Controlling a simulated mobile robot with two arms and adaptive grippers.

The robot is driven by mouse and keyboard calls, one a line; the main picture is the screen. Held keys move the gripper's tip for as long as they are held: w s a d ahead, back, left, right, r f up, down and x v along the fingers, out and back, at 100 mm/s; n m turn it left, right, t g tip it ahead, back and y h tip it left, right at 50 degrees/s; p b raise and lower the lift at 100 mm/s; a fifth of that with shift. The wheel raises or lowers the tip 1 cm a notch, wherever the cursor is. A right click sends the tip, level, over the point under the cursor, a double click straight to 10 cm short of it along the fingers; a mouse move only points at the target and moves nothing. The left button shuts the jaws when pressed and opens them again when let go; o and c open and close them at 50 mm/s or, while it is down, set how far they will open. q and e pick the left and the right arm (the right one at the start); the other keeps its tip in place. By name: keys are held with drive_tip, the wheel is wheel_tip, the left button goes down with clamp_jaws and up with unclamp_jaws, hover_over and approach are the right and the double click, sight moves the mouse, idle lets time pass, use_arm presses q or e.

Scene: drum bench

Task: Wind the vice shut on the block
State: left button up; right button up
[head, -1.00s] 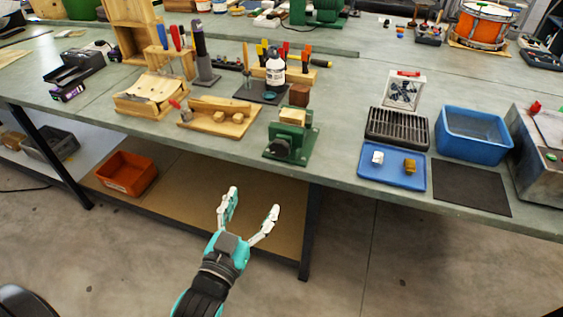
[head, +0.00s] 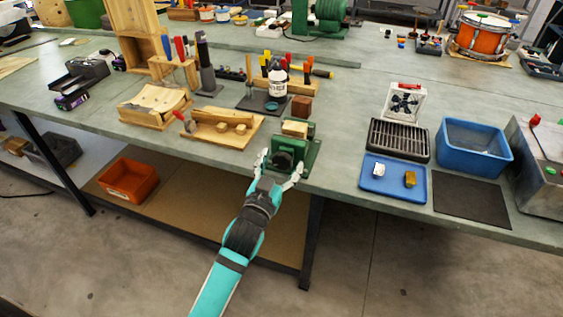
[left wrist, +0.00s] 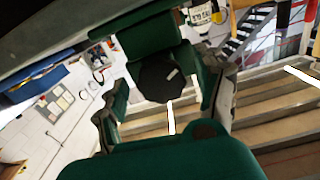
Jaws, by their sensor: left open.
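The green vice (head: 304,155) stands at the bench's front edge. A pale wooden block (head: 295,128) sits at its top; whether the jaws touch it is too small to tell. The vice's dark round knob (head: 283,161) faces the front. My left gripper (head: 280,168) is open, with one finger on either side of the knob. In the left wrist view the dark, many-sided knob (left wrist: 160,82) with a pale mark lies between my left gripper's fingers (left wrist: 165,95), with gaps visible at both sides. My right gripper is in neither view.
A wooden fixture (head: 222,128) lies left of the vice, and a brown block (head: 301,106) stands behind it. A blue tray (head: 392,192) with two small pieces lies to the right. An orange bin (head: 128,180) sits on the lower shelf.

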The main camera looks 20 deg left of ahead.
use_arm(q)
drive_tip(key=shift+w, duration=0.3)
drive_tip(key=c, duration=1.2)
drive_tip(key=shift+m, duration=0.3)
